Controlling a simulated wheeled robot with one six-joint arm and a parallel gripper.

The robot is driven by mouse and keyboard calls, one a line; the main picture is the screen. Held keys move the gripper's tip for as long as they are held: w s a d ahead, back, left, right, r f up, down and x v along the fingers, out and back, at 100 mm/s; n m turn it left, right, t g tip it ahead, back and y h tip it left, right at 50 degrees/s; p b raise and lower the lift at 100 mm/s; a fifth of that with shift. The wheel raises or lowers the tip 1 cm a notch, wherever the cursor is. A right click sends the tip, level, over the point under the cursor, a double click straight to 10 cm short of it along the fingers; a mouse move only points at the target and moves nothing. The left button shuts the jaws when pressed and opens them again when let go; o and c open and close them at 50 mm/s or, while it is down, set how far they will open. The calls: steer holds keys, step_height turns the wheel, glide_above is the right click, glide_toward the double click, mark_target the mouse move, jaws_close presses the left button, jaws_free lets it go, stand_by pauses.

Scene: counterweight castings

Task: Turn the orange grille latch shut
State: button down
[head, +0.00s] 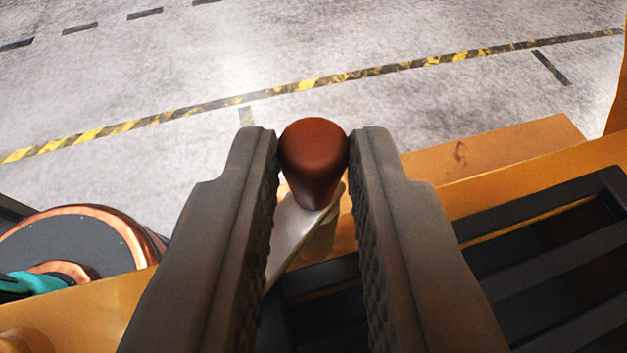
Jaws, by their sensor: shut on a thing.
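My gripper (313,165) is in the middle of the head view, its two dark ridged fingers reaching up from the bottom edge. It is shut on a dark red-brown knob (315,163), which sits between the fingertips. The knob is on the end of a bare metal lever (294,232), the latch handle, which slants down to the left. The lever's lower end is hidden by the left finger. Under it is an orange frame (535,183) beside a dark slatted grille (560,270). The fingers hide part of the frame and grille.
A round dark disc with a copper-coloured rim (128,226) lies at the left, with a teal part (38,283) on it. Beyond the orange frame is grey concrete floor (270,50), with a yellow-and-black striped line (350,76) across it. That floor looks clear.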

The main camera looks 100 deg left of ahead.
stand_by(0.3)
steer(key=c, duration=1.3)
jaws_free()
steer(key=v, duration=1.7)
steer(key=shift+r, duration=0.15)
steer(key=shift+w+d, duration=0.15)
